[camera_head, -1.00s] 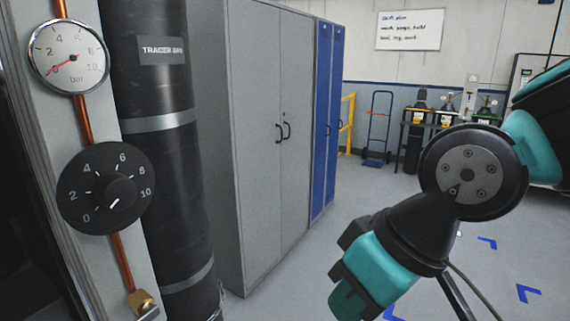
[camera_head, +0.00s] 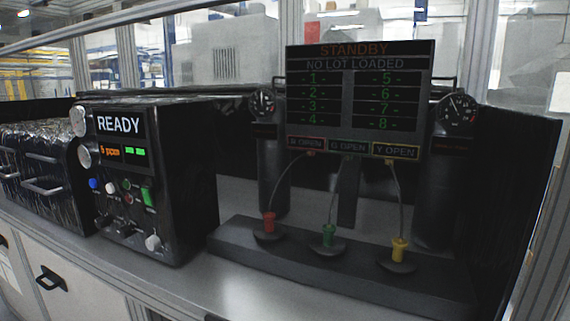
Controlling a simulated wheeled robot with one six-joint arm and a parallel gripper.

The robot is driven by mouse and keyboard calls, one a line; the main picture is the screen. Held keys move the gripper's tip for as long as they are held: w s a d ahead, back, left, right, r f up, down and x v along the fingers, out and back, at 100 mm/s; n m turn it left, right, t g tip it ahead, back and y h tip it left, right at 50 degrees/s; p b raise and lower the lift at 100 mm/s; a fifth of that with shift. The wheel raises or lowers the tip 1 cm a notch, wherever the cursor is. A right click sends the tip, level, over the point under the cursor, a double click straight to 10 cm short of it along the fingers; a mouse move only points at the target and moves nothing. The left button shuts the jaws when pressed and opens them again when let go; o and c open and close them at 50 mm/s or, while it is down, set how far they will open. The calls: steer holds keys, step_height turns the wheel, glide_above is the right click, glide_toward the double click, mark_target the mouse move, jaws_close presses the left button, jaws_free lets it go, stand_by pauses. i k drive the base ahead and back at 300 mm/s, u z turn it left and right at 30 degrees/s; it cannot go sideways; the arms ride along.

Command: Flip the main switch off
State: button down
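A black instrument box (camera_head: 178,150) stands on the bench at the left, its display (camera_head: 118,124) reading READY. My gripper is not in view.
A dark screen (camera_head: 361,98) reads STANDBY, NO LOT LOADED. Before it, a dark base (camera_head: 290,257) holds red (camera_head: 269,222), green (camera_head: 328,235) and yellow (camera_head: 399,250) plugs with cables. Gauges flank it. The grey bench front (camera_head: 205,285) is clear.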

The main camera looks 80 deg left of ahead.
mark_target(147, 196)
steer(key=u, duration=4.65)
steer(key=i, duration=1.2)
steer(key=z, duration=1.25)
